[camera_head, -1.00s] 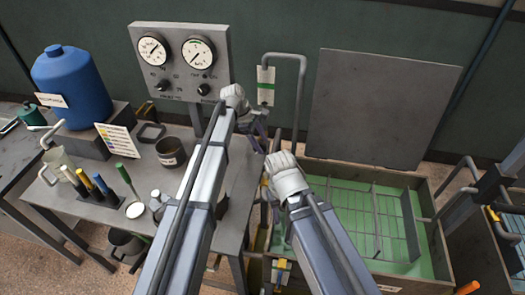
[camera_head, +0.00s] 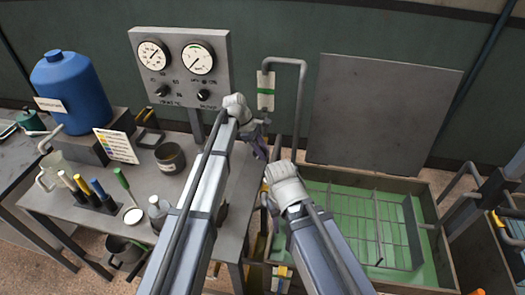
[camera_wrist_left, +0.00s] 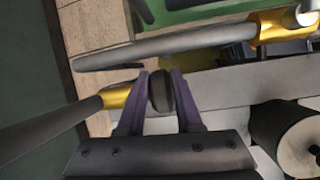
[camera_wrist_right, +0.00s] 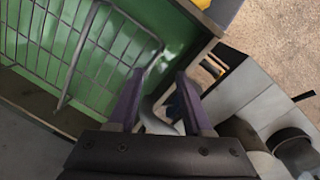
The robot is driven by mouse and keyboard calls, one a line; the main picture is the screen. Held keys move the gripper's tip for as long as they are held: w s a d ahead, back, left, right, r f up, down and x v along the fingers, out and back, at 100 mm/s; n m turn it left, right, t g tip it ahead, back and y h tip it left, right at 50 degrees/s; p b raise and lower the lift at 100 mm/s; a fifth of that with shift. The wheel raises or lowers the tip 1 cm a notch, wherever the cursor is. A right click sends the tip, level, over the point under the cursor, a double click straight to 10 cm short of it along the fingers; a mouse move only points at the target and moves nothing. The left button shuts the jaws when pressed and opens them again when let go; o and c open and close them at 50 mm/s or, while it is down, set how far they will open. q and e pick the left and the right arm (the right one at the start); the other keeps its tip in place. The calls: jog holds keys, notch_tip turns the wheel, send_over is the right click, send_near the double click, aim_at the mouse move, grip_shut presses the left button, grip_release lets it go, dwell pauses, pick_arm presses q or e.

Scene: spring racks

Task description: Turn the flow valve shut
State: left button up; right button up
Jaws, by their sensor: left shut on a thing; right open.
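The flow valve shows in the left wrist view as a dark oval handle (camera_wrist_left: 161,91) beside a yellow fitting (camera_wrist_left: 116,97) on a dark pipe. My left gripper (camera_wrist_left: 158,98) is shut on this handle, one purple finger on each side. In the head view my left gripper (camera_head: 259,147) is by the vertical grey pipe (camera_head: 297,110), right of the bench; the handle is hidden there. My right gripper (camera_wrist_right: 154,88) is open, with nothing clearly between its fingers, above the left edge of the green-lined tank (camera_head: 345,240).
A gauge panel (camera_head: 180,65) stands at the back of the bench (camera_head: 85,215). A blue bottle (camera_head: 72,90), a dark cup (camera_head: 170,157) and several coloured-handled tools (camera_head: 97,190) are on the bench. A wire rack (camera_head: 365,225) lies in the tank; a grey panel (camera_head: 385,110) stands behind it.

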pick_arm(q)
grip_shut()
jog(key=shift+s+d+y+p, duration=0.1)
jog(key=shift+d+y+p, duration=0.05)
jog(key=shift+y+p, duration=0.3)
jog(key=shift+d+f+y, duration=0.1)
jog(key=shift+y, duration=0.65)
jog(key=shift+d+f+t+y, duration=0.1)
jog(key=shift+f+t+y, duration=0.1)
jog(key=shift+y, duration=0.35)
jog(key=shift+d+f+t+y, duration=0.1)
jog(key=shift+t+y, duration=0.1)
jog(key=shift+y, duration=0.35)
jog(key=shift+f+y+b, duration=0.1)
jog(key=shift+y+b, duration=0.2)
jog(key=shift+y, duration=0.7)
jog(key=o, duration=1)
grip_release()
